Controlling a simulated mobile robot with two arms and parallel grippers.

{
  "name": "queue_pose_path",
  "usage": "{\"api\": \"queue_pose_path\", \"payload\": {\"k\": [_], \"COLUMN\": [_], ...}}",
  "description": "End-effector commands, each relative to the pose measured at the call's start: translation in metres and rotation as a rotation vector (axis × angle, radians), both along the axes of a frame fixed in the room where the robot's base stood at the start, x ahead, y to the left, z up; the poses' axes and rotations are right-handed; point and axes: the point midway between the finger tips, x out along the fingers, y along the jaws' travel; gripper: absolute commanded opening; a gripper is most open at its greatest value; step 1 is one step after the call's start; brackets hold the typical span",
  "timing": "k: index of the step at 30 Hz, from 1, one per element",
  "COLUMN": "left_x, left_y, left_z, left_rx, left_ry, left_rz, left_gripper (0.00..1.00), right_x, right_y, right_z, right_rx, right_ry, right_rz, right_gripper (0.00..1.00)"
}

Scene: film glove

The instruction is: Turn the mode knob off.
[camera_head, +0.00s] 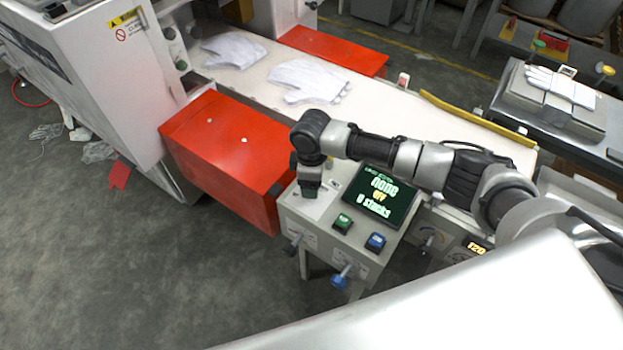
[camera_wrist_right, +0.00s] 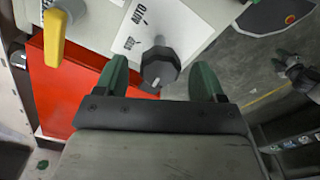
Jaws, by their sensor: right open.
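In the right wrist view, a dark faceted knob (camera_wrist_right: 159,67) stands on a white label (camera_wrist_right: 172,25) bearing AUTO and another small word. I take it for the mode knob; my right gripper hides it in the head view. My right gripper (camera_head: 309,189) points down over the panel's left part. Its green fingers (camera_wrist_right: 162,82) are open, one either side of the knob, with gaps.
A green button (camera_head: 342,222) and a blue button (camera_head: 376,242) sit beside the screen. Knobs, one blue (camera_head: 339,280), stick out of the panel's front. A red box (camera_head: 225,155) stands close on the left. A yellow handle (camera_wrist_right: 55,38) shows in the wrist view. White gloves (camera_head: 308,80) lie on the belt.

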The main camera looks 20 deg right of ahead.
Motion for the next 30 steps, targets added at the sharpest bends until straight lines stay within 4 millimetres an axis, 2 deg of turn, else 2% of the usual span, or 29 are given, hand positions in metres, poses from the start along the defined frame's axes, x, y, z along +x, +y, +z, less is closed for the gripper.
{"api": "queue_pose_path", "payload": {"k": [9,15,21,30], "left_x": [0.000,0.000,0.000,0.000], "left_y": [0.000,0.000,0.000,0.000], "left_z": [-0.004,-0.005,-0.005,-0.005], "left_rx": [0.000,0.000,0.000,0.000], "left_ry": [0.000,0.000,0.000,0.001], "left_rz": [0.000,0.001,0.001,0.001], "left_gripper": [0.43,0.43,0.43,0.43], "right_x": [0.001,0.001,0.000,0.000], "right_y": [0.000,0.000,0.000,0.000], "right_z": [0.062,0.091,0.101,0.101], "right_rx": [0.001,0.001,0.000,0.000], "right_ry": [-0.005,-0.004,-0.001,-0.001], "right_rz": [0.001,0.000,0.000,0.000], "right_gripper": [0.70,0.70,0.70,0.70]}}
